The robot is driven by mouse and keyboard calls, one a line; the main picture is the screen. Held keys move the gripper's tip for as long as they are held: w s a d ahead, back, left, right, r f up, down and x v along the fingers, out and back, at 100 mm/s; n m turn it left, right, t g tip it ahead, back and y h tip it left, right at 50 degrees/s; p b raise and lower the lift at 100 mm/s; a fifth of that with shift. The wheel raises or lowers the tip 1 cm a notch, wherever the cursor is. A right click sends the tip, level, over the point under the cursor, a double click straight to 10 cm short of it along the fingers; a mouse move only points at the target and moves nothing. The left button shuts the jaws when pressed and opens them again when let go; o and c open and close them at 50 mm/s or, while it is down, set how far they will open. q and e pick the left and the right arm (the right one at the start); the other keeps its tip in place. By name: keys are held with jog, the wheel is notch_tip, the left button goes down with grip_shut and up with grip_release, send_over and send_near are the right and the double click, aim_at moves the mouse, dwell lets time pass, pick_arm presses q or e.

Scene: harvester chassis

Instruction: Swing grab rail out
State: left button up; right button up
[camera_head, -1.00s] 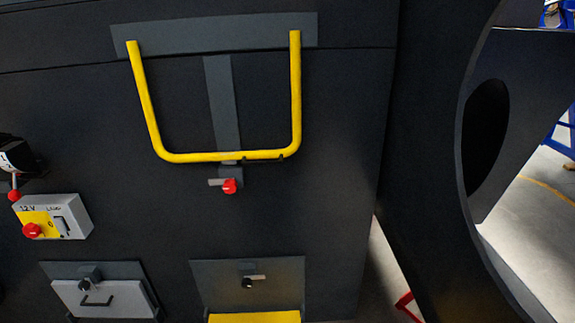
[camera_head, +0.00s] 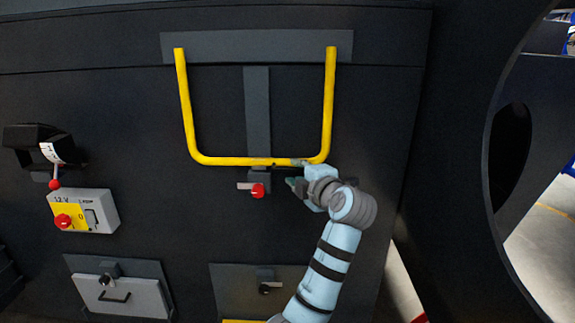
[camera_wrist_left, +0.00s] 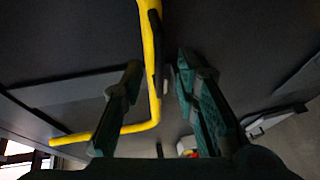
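The yellow U-shaped grab rail (camera_head: 225,161) hangs from a grey plate on the dark chassis panel, its cross bar at the bottom. My left gripper (camera_head: 296,174) is at the right part of that bar, near the lower right corner. In the left wrist view the open fingers (camera_wrist_left: 158,90) stand on either side of the yellow rail (camera_wrist_left: 150,50), with gaps visible. Whether a finger touches it, I cannot tell. A small latch with a red knob (camera_head: 258,190) sits just below the bar, left of my gripper. My right gripper is not in view.
A switch box (camera_head: 85,210) with a red knob and a black lever unit (camera_head: 45,150) are at the left. Two small hatches, one light grey (camera_head: 120,296), are below. A large dark part with a round opening (camera_head: 510,145) stands at the right.

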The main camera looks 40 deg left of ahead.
aim_at(296, 171)
pick_arm(q)
jog(key=x, duration=0.2)
jog(key=shift+w+a, duration=0.15)
jog(key=shift+a, duration=0.1)
jog(key=shift+w+a+f, duration=0.1)
jog(key=shift+w+f, duration=0.05)
jog(key=shift+w, duration=0.1)
jog(key=shift+s, duration=0.25)
grip_shut()
